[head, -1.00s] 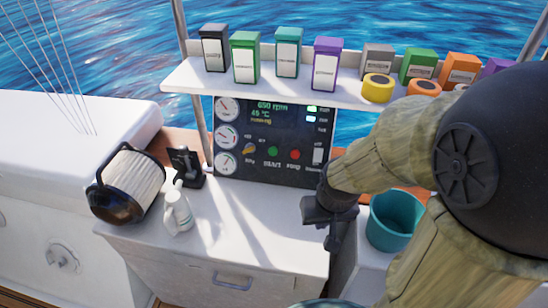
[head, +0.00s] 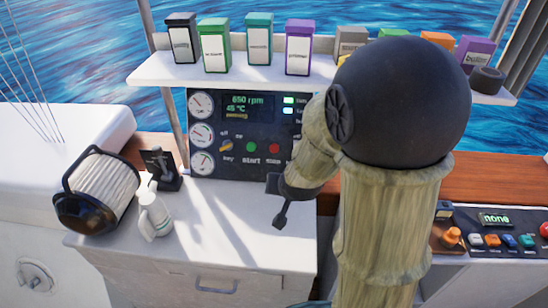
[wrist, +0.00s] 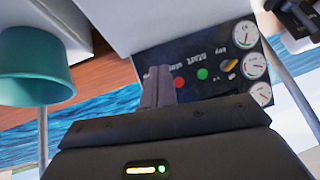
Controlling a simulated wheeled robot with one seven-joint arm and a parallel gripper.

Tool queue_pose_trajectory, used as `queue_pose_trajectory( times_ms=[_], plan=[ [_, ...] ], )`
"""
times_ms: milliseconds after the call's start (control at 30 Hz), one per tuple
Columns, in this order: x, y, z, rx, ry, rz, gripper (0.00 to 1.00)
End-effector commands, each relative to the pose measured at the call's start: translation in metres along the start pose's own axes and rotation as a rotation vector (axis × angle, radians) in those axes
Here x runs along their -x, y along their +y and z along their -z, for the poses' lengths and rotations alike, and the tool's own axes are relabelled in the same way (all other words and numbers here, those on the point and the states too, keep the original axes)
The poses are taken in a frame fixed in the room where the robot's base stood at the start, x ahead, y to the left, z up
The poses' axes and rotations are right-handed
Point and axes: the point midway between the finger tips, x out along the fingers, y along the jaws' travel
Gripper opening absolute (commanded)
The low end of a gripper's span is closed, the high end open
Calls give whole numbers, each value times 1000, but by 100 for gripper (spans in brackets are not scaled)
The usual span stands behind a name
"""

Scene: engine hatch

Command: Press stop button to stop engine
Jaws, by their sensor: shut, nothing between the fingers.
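The engine panel (head: 240,165) stands upright under the shelf. Its screen reads 650 rpm and 45 °C. The red stop button (head: 274,147) is right of the green start button (head: 251,146) and the yellow key switch (head: 226,146). My gripper (head: 282,217) hangs in front of the panel, lower than the buttons, with its fingers together and empty. In the wrist view the panel is upside down. The closed fingers (wrist: 158,86) appear just left of the red button (wrist: 180,83), with the green button (wrist: 203,73) further right. My arm hides the panel's right part in the head view.
A shelf (head: 215,78) with several boxes overhangs the panel. A lantern-like filter (head: 98,190), a spray bottle (head: 153,213) and a black lever unit (head: 160,168) stand on the counter's left. A teal bucket (wrist: 35,65) shows in the wrist view. A second panel (head: 500,232) is at right.

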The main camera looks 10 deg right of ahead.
Motion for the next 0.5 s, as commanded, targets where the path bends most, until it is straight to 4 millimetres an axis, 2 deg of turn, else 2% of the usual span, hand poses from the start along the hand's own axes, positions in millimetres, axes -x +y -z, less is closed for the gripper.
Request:
queue_pose_trajectory(
  times_ms=[33,200,333,500],
  plan=[
    [-26,-1,1,-45,64,6,0],
    [-70,-7,31,-199,315,41,0],
    [-94,-9,50,-293,513,80,0],
    [-112,-14,68,-377,779,163,0]
  ],
)
